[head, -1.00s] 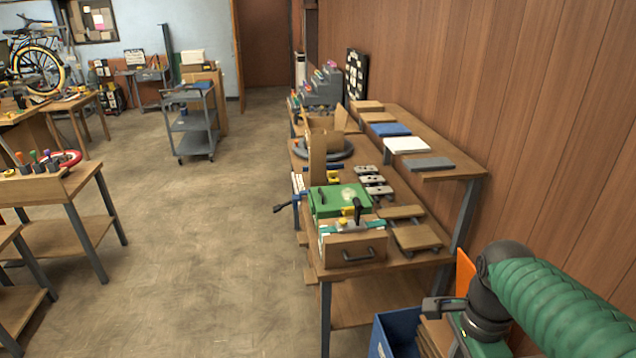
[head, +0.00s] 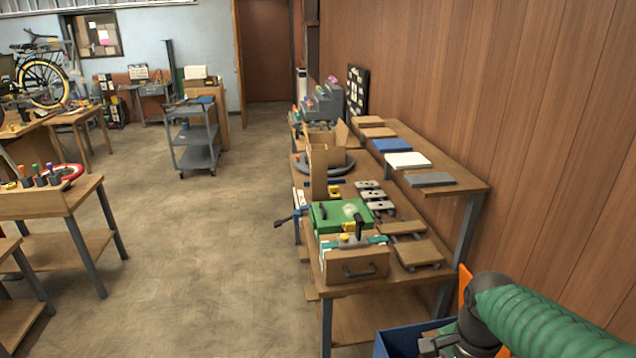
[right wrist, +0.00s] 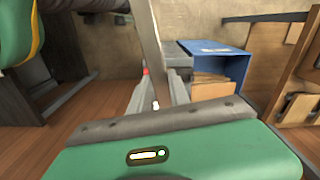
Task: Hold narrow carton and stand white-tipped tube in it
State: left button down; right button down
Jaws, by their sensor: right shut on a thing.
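A tall, narrow open cardboard carton (head: 319,172) stands on the workbench in the head view. My right gripper (head: 436,344) is at the bottom edge of the head view, low in front of the bench and well apart from the carton. In the right wrist view, its grey fingers (right wrist: 158,92) are shut on a long pale tube (right wrist: 148,35). A small white end (right wrist: 155,105) shows between the fingers, with a red spot near it. The tube cannot be made out in the head view. My left gripper is not in view.
A blue bin (right wrist: 215,60) holding cardboard stands close to the right gripper. The workbench (head: 330,290) carries a green case (head: 338,214), a wooden drawer box (head: 356,262) and metal blocks. A grey cart (head: 193,140) stands at the back. The floor left of the bench is clear.

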jog(key=w+a+f+n, duration=0.1)
jog(key=a+f+n, duration=0.1)
jog(key=f+n, duration=0.5)
jog(key=w+a+f+n, duration=0.1)
jog(key=a+f+n, duration=0.1)
jog(key=f+n, duration=0.4)
notch_tip(320, 180, down, 2)
jog(key=shift+w+a+f+n, duration=0.1)
jog(key=shift+w+a+n, duration=0.1)
jog(key=shift+n, duration=0.2)
